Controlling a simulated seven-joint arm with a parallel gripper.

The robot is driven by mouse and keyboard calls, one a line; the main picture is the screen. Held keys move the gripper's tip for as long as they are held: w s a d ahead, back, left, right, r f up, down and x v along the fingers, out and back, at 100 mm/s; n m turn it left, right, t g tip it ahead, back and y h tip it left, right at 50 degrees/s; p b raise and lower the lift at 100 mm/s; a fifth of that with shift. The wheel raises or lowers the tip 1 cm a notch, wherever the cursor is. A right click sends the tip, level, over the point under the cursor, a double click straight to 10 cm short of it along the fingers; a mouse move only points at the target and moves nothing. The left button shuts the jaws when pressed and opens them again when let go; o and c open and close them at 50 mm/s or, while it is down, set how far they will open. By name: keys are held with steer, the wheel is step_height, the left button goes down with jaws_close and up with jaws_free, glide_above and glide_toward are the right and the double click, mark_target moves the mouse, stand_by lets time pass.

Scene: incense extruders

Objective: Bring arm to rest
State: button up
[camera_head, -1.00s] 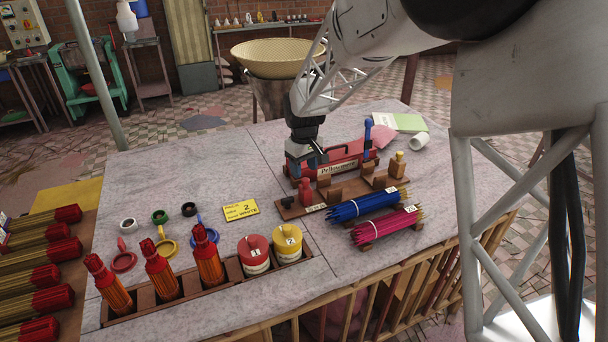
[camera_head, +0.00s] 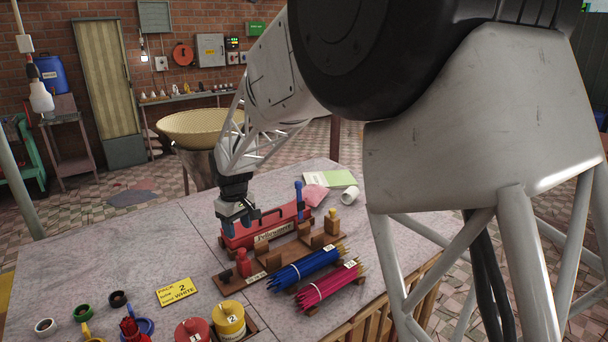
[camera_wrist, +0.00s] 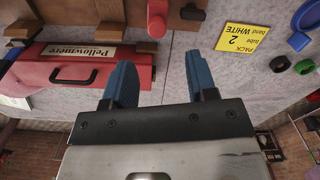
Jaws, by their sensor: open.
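My gripper (camera_head: 241,222) hangs above the table at the left end of the red Pellowmere box (camera_head: 262,228). In the wrist view its two blue fingers (camera_wrist: 162,84) are spread apart with nothing between them. The red box (camera_wrist: 75,75) lies beside the left finger in that view, its black handle showing. A yellow card reading "PACK 2 tube band WHITE" (camera_wrist: 243,38) lies on the table to the right in the wrist view. Whether the gripper touches the red box cannot be told from the head view.
A wooden rack (camera_head: 262,262) stands in front of the red box. Blue (camera_head: 305,266) and pink (camera_head: 329,286) stick bundles lie to its right. Red (camera_head: 194,331) and yellow (camera_head: 229,319) canisters stand at the front. Bare tabletop (camera_head: 120,262) lies to the left.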

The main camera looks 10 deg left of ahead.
steer(key=s+d+r+m, duration=0.2)
steer(key=s+d+r, duration=0.2)
steer(key=d, duration=0.6)
steer(key=s+d+r+m+t, duration=0.15)
steer(key=s+d+r, duration=0.25)
steer(key=d, duration=0.5)
steer(key=s+d+r+m, duration=0.3)
steer(key=s+d, duration=0.2)
steer(key=d, duration=0.5)
steer(key=s+d+f+m, duration=0.1)
steer(key=s+d+m, duration=0.1)
steer(key=s+d, duration=0.7)
steer(key=s+d+f+m+t, duration=0.1)
steer(key=s+d+m, duration=0.2)
steer(key=s+d, duration=0.5)
steer(key=s, duration=0.6)
steer(key=shift+d+m, duration=0.35)
steer(key=shift+w, duration=0.1)
